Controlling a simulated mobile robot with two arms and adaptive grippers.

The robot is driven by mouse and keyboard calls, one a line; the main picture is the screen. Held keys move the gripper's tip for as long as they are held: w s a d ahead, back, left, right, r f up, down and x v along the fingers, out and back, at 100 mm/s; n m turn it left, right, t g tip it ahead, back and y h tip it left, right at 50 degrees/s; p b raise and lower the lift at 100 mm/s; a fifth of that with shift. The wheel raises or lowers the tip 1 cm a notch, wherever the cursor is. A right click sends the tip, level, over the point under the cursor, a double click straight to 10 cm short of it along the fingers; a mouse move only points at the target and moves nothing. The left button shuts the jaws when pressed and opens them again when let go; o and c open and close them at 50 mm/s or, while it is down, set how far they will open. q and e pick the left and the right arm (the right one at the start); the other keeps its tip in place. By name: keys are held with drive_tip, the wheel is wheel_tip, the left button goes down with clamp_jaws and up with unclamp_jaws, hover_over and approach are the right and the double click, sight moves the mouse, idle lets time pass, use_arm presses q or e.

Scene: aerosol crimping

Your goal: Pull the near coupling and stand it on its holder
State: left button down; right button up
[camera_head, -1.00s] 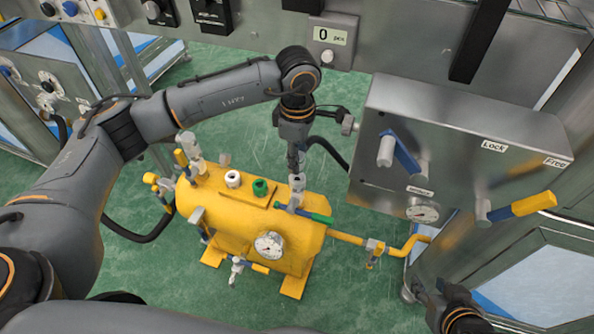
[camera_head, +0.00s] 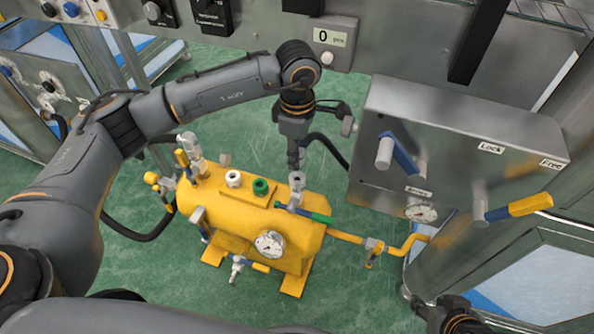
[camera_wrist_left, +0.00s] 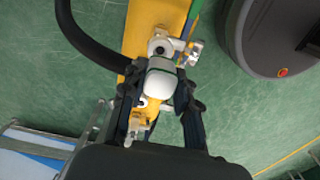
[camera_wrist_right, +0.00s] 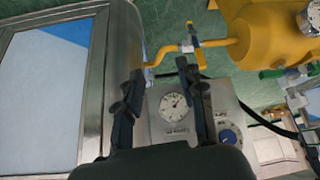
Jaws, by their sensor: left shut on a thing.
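My left gripper (camera_head: 294,160) points down over the right part of the yellow tank (camera_head: 230,215). Its fingers are closed around a pale grey coupling (camera_wrist_left: 160,80) in the left wrist view. In the head view the held part is mostly hidden by the fingers. A metal fitting (camera_head: 297,180) stands upright on the tank right below them, beside a green lever (camera_head: 314,216); any gap there is too small to tell. A white ring (camera_head: 233,179) and a green ring (camera_head: 260,187) sit on the tank's top plate. My right gripper (camera_wrist_right: 160,95) is open and empty.
A steel box (camera_head: 460,150) with levers stands right of my left gripper. A gauge (camera_head: 269,243) faces front on the tank. A black hose (camera_head: 325,145) runs behind my left gripper. A yellow pipe (camera_head: 405,249) leaves the tank at right.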

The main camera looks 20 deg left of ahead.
drive_tip(key=shift+s+d+f+g, duration=0.2)
drive_tip(key=shift+s+f+g, duration=0.1)
drive_tip(key=shift+s, duration=0.35)
drive_tip(key=shift+s+d+f+g, duration=0.15)
drive_tip(key=shift+s+g, duration=0.15)
drive_tip(key=shift+s, duration=0.3)
